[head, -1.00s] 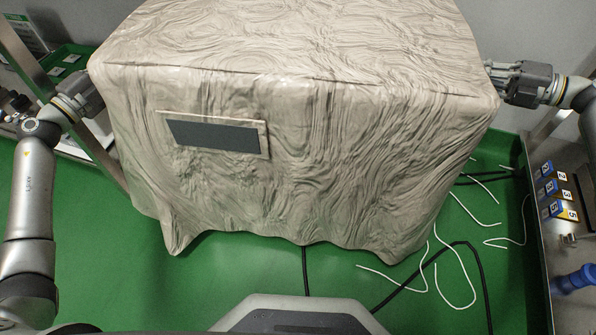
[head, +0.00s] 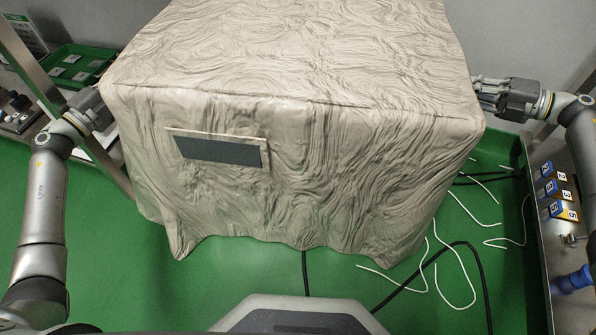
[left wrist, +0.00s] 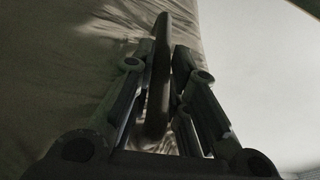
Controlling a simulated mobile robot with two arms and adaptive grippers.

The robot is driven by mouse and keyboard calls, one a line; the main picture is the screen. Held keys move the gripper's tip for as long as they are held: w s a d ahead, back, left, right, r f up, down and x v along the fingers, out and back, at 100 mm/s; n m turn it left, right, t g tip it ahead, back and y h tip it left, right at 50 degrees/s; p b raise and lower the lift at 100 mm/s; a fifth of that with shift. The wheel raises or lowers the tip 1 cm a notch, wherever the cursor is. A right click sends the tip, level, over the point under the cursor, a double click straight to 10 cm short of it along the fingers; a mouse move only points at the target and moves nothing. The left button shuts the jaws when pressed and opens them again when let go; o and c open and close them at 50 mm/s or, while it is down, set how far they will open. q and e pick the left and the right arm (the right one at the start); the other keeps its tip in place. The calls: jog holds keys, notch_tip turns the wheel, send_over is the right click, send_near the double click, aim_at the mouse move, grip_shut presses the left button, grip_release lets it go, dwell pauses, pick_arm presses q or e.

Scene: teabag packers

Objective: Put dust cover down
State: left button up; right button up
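The dust cover (head: 310,170) is a large beige, wrinkled, box-shaped cover in the middle of the head view, with a dark rectangular panel on its front. Its wavy lower hem hangs over the green floor. My left gripper (head: 97,107) is at the cover's left side, its fingertips partly hidden by it. In the left wrist view, my left gripper (left wrist: 160,75) has a dark, thin handle-like part of the cover between its fingers. My right gripper (head: 480,92) is at the cover's right side and its fingers reach to that edge. What they grip is hidden.
A metal-framed bench with a green tray (head: 75,68) is close on the left. A rack with blue-and-white numbered blocks (head: 556,190) is on the right. White cables (head: 455,275) and black cables lie on the green floor in front right.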

pick_arm(q)
jog(key=o, duration=0.3)
jog(key=shift+r, duration=0.15)
pick_arm(e)
jog(key=o, duration=0.3)
pick_arm(q)
jog(key=shift+o, duration=0.2)
pick_arm(e)
jog(key=shift+o, duration=0.2)
jog(key=shift+r, duration=0.1)
pick_arm(q)
jog(key=v, duration=1.2)
pick_arm(e)
jog(key=v, duration=1.2)
jog(key=shift+s, duration=0.1)
